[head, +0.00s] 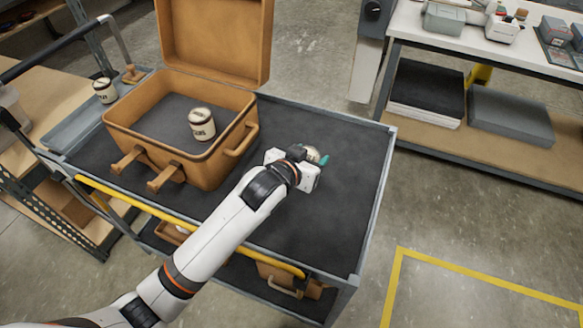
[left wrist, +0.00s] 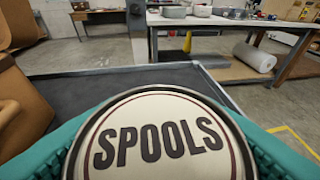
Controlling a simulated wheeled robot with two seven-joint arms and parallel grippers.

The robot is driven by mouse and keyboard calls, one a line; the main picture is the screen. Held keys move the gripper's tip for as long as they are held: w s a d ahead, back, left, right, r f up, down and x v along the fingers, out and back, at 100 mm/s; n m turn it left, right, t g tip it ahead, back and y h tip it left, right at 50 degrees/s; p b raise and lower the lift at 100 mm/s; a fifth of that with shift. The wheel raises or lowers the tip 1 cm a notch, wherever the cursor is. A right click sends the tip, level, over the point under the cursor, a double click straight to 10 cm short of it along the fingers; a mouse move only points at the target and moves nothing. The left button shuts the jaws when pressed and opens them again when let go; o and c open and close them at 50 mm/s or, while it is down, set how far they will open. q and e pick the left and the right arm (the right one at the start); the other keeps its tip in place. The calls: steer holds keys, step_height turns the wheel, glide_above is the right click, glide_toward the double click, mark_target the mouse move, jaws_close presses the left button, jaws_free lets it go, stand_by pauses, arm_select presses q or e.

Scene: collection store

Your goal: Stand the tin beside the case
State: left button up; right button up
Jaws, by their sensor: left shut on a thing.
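The open tan case (head: 215,165) stands on the cart's dark top, its lid raised at the back. My left gripper (head: 314,157) is to the right of the case, over the bare part of the cart top. It is shut on a cream tin (head: 313,152), mostly hidden by the wrist in the head view. In the left wrist view the tin's round lid (left wrist: 160,140) reads SPOOLS and faces the camera, between teal finger pads. The case's edge (left wrist: 15,95) shows at the left there. I cannot tell whether the tin touches the cart top. My right gripper is not in view.
A third tin (head: 105,91) and a wooden-handled item (head: 133,74) are in a grey tray at the cart's left. The cart top (head: 340,215) is clear on the right, with a raised rim. A workbench stands beyond.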

arm_select(q)
step_height(320, 180, down, 4)
steer(key=shift+r, duration=0.15)
steer(key=shift+f, duration=1.85)
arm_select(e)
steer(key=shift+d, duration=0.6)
arm_select(q)
steer(key=shift+f, duration=0.1)
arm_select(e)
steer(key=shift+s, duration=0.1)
arm_select(q)
steer(key=o, duration=1.2)
steer(key=shift+f, duration=0.1)
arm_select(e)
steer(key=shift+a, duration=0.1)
arm_select(q)
steer(key=shift+s+r, duration=0.25)
steer(key=v, duration=1.1)
steer(key=shift+s+a, duration=0.2)
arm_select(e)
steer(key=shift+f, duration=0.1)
arm_select(q)
steer(key=shift+r, duration=0.15)
steer(key=shift+s, duration=0.1)
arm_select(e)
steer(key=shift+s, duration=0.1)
